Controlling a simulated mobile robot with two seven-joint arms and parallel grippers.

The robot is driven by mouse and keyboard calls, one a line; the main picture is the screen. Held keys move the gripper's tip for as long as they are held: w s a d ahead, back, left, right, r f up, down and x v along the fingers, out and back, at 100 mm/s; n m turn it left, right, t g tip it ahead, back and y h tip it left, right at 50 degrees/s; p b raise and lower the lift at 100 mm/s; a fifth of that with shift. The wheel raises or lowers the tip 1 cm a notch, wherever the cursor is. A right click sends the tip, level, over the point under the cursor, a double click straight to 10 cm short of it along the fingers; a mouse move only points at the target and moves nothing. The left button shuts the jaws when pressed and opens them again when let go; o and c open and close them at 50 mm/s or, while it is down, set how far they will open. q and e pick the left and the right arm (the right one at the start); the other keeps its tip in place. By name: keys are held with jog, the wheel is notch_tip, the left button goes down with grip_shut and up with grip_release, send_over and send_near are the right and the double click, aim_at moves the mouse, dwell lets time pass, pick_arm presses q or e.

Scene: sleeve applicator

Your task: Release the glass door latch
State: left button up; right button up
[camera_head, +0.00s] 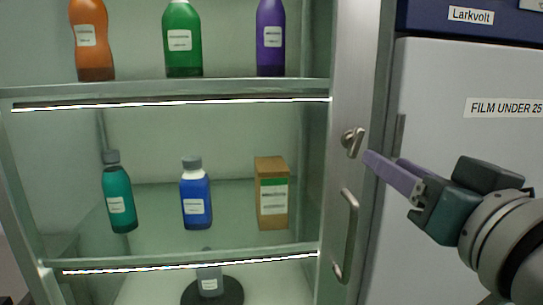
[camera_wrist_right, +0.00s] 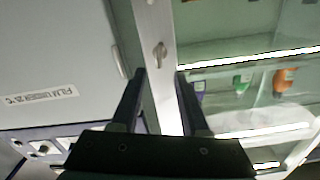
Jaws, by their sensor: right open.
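The latch (camera_head: 353,140) is a small metal turn knob on the door frame (camera_head: 345,100) of a glass-fronted cabinet. My right gripper (camera_head: 384,160) comes in from the right with its purple fingers pointing at the latch, just to its right. In the right wrist view the latch (camera_wrist_right: 160,50) shows ahead of and between the two spread fingertips (camera_wrist_right: 161,74). The right gripper is open and empty; no contact with the latch shows. The glass door (camera_head: 230,130) appears closed. My left gripper is in neither view.
A vertical bar handle (camera_head: 349,235) is on the door frame below the latch. Bottles and a brown box (camera_head: 271,190) stand on shelves behind the glass. A grey panel labelled "FILM UNDER 25" (camera_head: 440,80) is at the right, under a dark blue band marked "Larkvolt" (camera_head: 430,15).

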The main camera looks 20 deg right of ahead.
aim_at(359, 144)
jog(key=p+x, duration=0.1)
jog(key=x, duration=0.7)
jog(key=shift+w+d, duration=0.15)
jog(key=shift+w, duration=0.2)
jog(key=shift+c, duration=0.3)
grip_shut()
